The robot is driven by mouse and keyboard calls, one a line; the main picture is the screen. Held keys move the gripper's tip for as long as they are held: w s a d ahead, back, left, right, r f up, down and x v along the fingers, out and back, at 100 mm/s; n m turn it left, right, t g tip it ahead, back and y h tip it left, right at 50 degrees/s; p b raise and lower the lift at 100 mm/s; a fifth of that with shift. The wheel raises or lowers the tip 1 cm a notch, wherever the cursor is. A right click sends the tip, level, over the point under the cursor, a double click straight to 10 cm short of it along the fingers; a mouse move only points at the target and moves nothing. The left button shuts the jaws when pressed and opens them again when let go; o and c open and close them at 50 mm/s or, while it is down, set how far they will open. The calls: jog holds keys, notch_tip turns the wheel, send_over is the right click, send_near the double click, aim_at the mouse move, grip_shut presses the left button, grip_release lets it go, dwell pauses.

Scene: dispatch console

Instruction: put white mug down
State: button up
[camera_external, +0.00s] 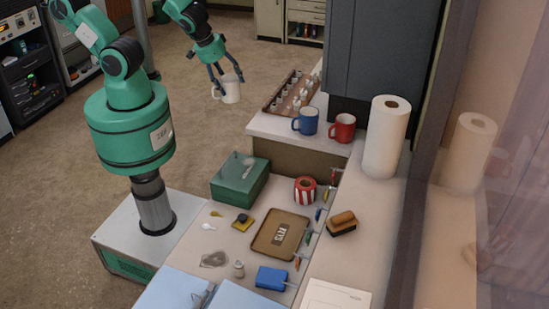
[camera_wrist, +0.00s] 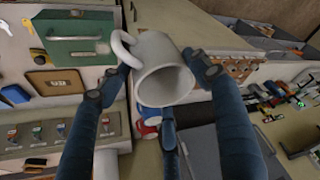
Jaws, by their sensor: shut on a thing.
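The white mug (camera_external: 230,91) hangs in the air in my gripper (camera_external: 226,74), over the floor to the left of the raised shelf. In the wrist view the white mug (camera_wrist: 162,70) is tilted, its open mouth facing the camera and its handle at the left. The fingers of my gripper (camera_wrist: 158,85) are shut on the mug's sides. The mug looks empty, with no contact with any surface.
A blue mug (camera_external: 306,121) and a red mug (camera_external: 342,128) stand on the raised shelf (camera_external: 268,124), beside a brown rack (camera_external: 290,92) of small items. A paper towel roll (camera_external: 386,137) stands at right. A green box (camera_external: 240,179) and a brown tray (camera_external: 264,243) occupy the lower counter.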

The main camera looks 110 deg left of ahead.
jog(key=w+d+m+t+h+b, duration=0.1)
jog(key=w+d+m+b, duration=0.15)
jog(key=d, duration=0.75)
jog(key=w+d+m+h+b, duration=0.1)
jog(key=w+d+m+b, duration=0.15)
jog(key=d, duration=0.75)
jog(key=s+d+m+h+b, duration=0.1)
jog(key=s+d+m+b, duration=0.15)
jog(key=d, duration=0.75)
jog(key=s+d+m+h+b, duration=0.1)
jog(key=s+d+m+b, duration=0.2)
jog(key=d, duration=0.6)
notch_tip(320, 180, down, 23)
jog(key=shift+s+p, duration=0.35)
jog(key=shift+s, duration=0.05)
jog(key=shift+w+d, duration=0.1)
jog(key=shift+d, duration=0.05)
jog(key=w+d+f, duration=0.1)
jog(key=w+d, duration=0.7)
jog(key=w, duration=0.5)
jog(key=shift+d+f, duration=0.25)
jog(key=shift+d, duration=0.15)
